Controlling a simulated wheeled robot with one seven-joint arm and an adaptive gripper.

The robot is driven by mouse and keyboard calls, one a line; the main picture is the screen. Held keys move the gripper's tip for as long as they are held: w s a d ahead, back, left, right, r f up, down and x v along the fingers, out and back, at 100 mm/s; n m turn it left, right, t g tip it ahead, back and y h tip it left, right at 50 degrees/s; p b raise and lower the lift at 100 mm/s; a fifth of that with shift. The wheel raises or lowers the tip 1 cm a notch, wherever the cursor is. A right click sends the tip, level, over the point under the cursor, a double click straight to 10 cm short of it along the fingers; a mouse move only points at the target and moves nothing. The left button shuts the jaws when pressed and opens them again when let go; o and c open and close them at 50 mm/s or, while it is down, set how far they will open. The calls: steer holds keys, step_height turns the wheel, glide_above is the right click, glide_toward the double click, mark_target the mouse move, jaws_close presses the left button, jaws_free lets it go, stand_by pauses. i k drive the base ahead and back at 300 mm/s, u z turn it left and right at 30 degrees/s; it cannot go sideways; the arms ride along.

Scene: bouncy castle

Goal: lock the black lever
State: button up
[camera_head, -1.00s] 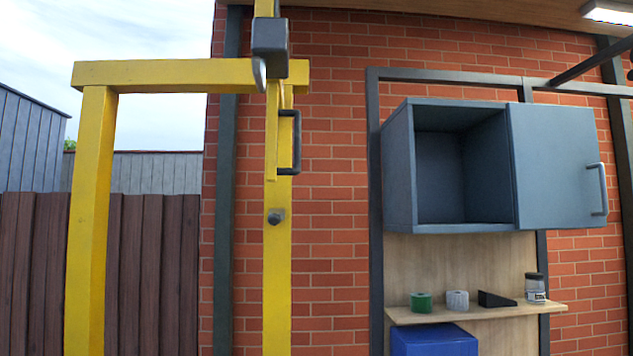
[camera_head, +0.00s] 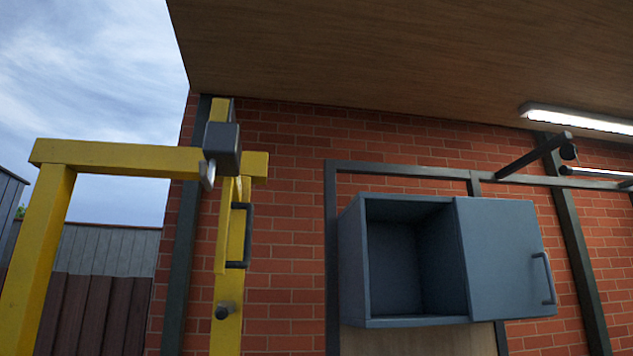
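A yellow frame (camera_head: 120,156) stands at the left, with an upright post at its right end. A dark grey box-shaped piece (camera_head: 222,147) is fixed near the top of that post, with a paler curved piece (camera_head: 208,174) hanging at its lower left. I cannot tell which of these is the black lever. My gripper is not in view.
A blue-grey wall cabinet (camera_head: 350,262) hangs on the red brick wall (camera_head: 285,200), with its left part open and a handled door (camera_head: 505,258) at right. A wooden ceiling (camera_head: 400,60) with a strip light (camera_head: 580,119) is overhead. Dark bars (camera_head: 533,157) stick out at upper right.

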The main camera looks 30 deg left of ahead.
mark_target(224, 309)
steer(key=z, duration=0.3)
steer(key=i, duration=0.65)
steer(key=u, duration=2.8)
steer(key=k, duration=1.35)
steer(key=z, duration=0.05)
steer(key=i, duration=0.95)
steer(key=z, duration=0.35)
